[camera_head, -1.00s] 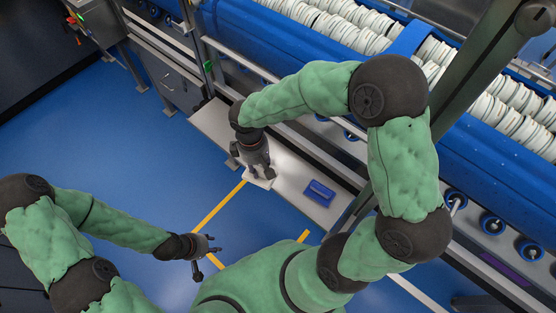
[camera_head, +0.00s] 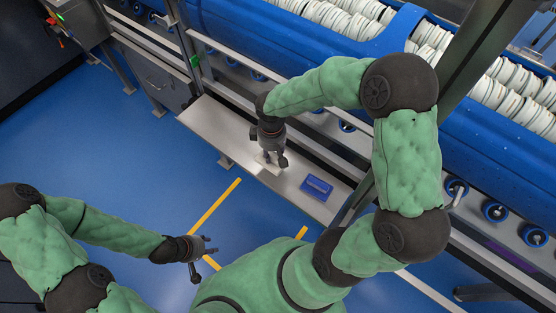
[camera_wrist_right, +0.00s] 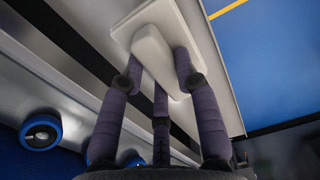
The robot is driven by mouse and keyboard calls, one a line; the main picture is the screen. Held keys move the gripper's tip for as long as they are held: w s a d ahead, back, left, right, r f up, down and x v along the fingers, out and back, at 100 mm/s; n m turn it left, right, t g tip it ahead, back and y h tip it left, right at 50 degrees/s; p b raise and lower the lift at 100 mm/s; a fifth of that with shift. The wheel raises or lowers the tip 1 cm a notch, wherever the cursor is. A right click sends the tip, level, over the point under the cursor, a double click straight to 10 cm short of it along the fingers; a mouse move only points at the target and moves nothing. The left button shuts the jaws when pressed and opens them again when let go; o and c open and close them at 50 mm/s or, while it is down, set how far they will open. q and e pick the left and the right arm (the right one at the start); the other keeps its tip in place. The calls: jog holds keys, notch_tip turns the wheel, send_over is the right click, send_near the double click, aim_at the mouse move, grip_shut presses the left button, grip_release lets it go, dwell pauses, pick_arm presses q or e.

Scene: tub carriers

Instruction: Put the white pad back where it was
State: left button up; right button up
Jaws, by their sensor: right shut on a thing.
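The white pad (camera_wrist_right: 151,50) shows in the right wrist view as a pale flat plate with a raised white grip. My right gripper (camera_head: 269,161) has its dark fingers closed around that grip. In the head view the pad (camera_head: 266,168) is a small pale patch under the fingers, mostly hidden, over the front part of the steel shelf (camera_head: 215,130). I cannot tell whether it touches the shelf. My left gripper (camera_head: 206,248) is empty, with its fingers apart, above the blue floor at the lower left, away from the shelf.
A blue rectangular object (camera_head: 317,187) lies on the shelf to the right of the pad. The shelf left of the pad is clear. Behind it runs a blue machine (camera_head: 270,45) carrying rows of white discs. A slanted dark post (camera_head: 470,80) stands at the right.

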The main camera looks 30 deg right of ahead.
jog(key=shift+w+d+f+b, duration=0.1)
jog(key=shift+d+f+b, duration=0.3)
jog(key=shift+d+f, duration=0.65)
notch_tip(320, 180, down, 4)
jog(key=shift+r+b, duration=0.1)
jog(key=shift+b, duration=1)
jog(key=shift+r, duration=0.1)
jog(key=o, duration=1)
notch_tip(320, 180, up, 12)
jog(key=p, duration=0.5)
